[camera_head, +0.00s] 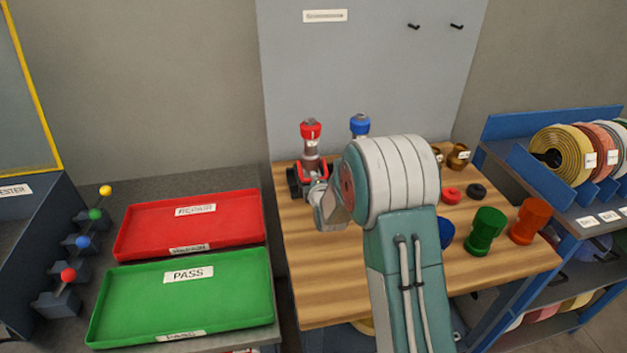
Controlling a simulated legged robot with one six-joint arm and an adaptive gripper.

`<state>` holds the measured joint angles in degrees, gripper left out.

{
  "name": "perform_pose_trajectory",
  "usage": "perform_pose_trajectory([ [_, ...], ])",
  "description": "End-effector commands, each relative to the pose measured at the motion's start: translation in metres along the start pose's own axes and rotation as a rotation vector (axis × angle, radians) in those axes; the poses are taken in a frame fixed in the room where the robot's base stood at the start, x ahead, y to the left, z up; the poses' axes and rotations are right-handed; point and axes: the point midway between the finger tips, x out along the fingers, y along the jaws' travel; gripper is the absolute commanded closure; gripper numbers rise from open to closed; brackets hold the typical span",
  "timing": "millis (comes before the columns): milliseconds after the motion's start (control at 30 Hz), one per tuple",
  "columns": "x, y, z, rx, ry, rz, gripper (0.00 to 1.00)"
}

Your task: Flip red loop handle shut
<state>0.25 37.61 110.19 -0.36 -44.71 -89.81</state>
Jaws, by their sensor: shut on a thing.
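A pump (310,147) with a red cap and a clear, dark-tinted body stands upright at the back left of the wooden bench. A red loop handle (318,166) shows low on it, partly hidden by my wrist. My gripper (306,184) is at the pump's base, shut on the red loop handle. Its fingertips are small and dark here, and the exact grip is hard to make out. A second pump with a blue cap (360,124) stands to the right, its lower part hidden behind my arm.
The wooden bench (325,280) is clear at the front left. Brass fittings (458,156), red and black rings, and green (486,230) and orange (529,220) cups stand on its right. Red (150,236) and green (120,310) trays lie left; a tape rack stands far right.

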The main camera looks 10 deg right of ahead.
Motion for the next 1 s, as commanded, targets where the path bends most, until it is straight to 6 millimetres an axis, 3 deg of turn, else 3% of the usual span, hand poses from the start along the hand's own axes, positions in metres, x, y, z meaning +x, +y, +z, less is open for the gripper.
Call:
perform_pose_trajectory([
  [467,-0.004,0.008,0.0,0.0,0.0,-0.105,1.0],
  [1000,-0.008,0.036,0.0,-0.001,0.0,-0.514,1.0],
])
